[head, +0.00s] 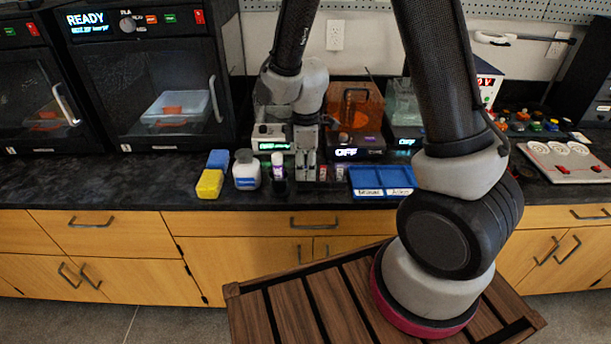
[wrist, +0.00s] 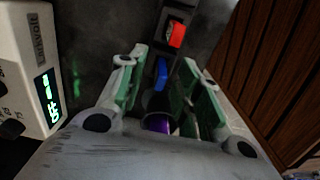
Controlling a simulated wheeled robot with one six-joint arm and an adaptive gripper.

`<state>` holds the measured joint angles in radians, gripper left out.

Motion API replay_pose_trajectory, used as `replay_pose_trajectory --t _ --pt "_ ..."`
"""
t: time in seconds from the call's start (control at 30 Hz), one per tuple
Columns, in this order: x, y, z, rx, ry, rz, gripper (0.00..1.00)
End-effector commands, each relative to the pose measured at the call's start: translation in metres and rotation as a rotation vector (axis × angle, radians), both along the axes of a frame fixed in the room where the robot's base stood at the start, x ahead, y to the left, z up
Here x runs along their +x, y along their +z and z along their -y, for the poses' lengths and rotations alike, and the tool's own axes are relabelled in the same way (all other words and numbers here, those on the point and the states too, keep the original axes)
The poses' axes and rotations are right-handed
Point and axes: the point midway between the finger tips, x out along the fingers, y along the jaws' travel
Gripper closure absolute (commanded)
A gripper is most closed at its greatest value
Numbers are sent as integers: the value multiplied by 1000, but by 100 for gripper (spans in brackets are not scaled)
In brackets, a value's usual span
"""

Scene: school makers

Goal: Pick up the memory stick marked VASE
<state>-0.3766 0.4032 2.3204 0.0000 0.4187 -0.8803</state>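A dark holder (wrist: 178,14) carries small sticks in a row. In the wrist view a blue stick (wrist: 161,72) lies between the fingertips of my open gripper (wrist: 160,68), with gaps on both sides. A red stick (wrist: 176,35) stands farther along, beyond the fingers. In the head view my gripper (head: 306,172) points down at the counter, and two small sticks (head: 323,172) (head: 339,173) show just right of it. The blue stick is hidden there by my gripper. I cannot read the word VASE on any stick.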

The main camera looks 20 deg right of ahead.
Motion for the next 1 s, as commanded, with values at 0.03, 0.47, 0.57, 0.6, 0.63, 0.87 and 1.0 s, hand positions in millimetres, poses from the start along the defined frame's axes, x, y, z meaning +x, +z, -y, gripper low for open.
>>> replay_pose_trajectory --t 0.03,0.47,0.57,0.6,0.63,0.87,1.0 --pt "0 -5 0 -1 0 -1 66" --pt "0 -8 0 1 0 1 92" --pt "0 -8 0 1 0 1 100" --pt "0 -8 0 1 0 1 100" --pt "0 -8 0 1 0 1 100" --pt "0 -7 0 1 0 1 100" --pt "1 8 -1 2 0 5 100"
